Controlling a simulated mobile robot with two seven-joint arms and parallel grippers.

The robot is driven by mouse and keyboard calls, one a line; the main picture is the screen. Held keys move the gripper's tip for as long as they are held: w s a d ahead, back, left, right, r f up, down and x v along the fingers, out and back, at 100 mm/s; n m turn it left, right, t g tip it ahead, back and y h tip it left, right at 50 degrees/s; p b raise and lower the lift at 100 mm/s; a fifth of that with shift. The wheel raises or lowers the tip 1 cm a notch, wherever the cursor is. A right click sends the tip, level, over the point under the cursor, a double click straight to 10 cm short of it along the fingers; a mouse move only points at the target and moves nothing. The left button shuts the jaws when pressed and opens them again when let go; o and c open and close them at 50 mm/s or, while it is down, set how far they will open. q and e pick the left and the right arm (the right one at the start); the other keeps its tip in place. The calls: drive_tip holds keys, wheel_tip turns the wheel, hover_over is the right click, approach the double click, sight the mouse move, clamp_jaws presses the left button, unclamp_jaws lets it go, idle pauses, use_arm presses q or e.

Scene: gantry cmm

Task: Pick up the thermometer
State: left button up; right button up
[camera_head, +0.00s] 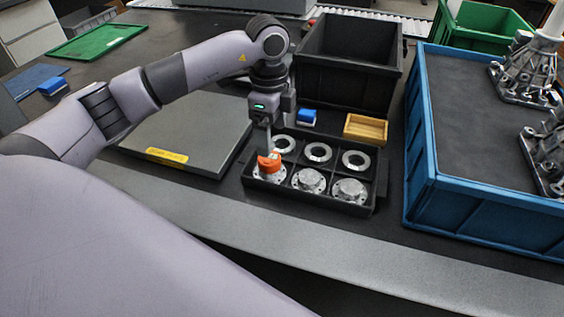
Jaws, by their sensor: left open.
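An orange thing (268,163), which looks like the thermometer, sits at the left front of a black compartment tray (327,207), over a round metal flange (268,176). My left gripper (268,144) points down just above the orange thing, over the tray's left side. Its jaws are open, though the fingers are small and partly hard to make out. I cannot tell whether a finger touches the orange thing. My right gripper is not in view.
Other metal flanges and rings (318,152) fill the tray. A grey plate (190,128) lies left. A black bin (349,60) stands behind, with a blue block (307,117) and a wooden box (366,128). A blue crate (480,208) with castings (525,72) stands right.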

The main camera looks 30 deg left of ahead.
sight(269, 162)
use_arm(q)
drive_tip(key=shift+a+f, duration=0.25)
drive_tip(key=f, duration=0.6)
drive_tip(key=shift+s+a+f, duration=0.1)
drive_tip(key=shift+s+f, duration=0.1)
drive_tip(key=c, duration=1.2)
